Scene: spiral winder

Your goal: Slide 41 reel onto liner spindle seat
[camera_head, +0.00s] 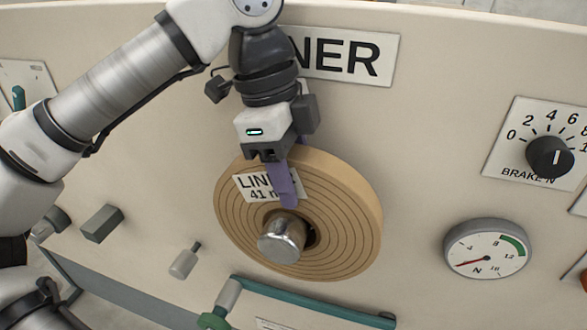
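The tan reel (345,215) carries a white label (253,186) with partly covered text, "LIN…" and "41". It stands facing me in front of the cream panel, below the "NER" sign (347,56), whose left part my arm hides. A shiny metal spindle end (282,238) shows at the reel's bore, with a dark gap to its right. I cannot tell how far on the reel sits. My gripper (287,198) comes from above; its purple finger lies over the reel's face and label, ending just above the spindle. Whether it grips the reel is unclear.
A brake dial (549,157) and a round gauge (487,248) are on the panel at right. A teal bar (310,300) runs below the reel. A small peg (185,261) and a grey block (102,224) stick out at lower left.

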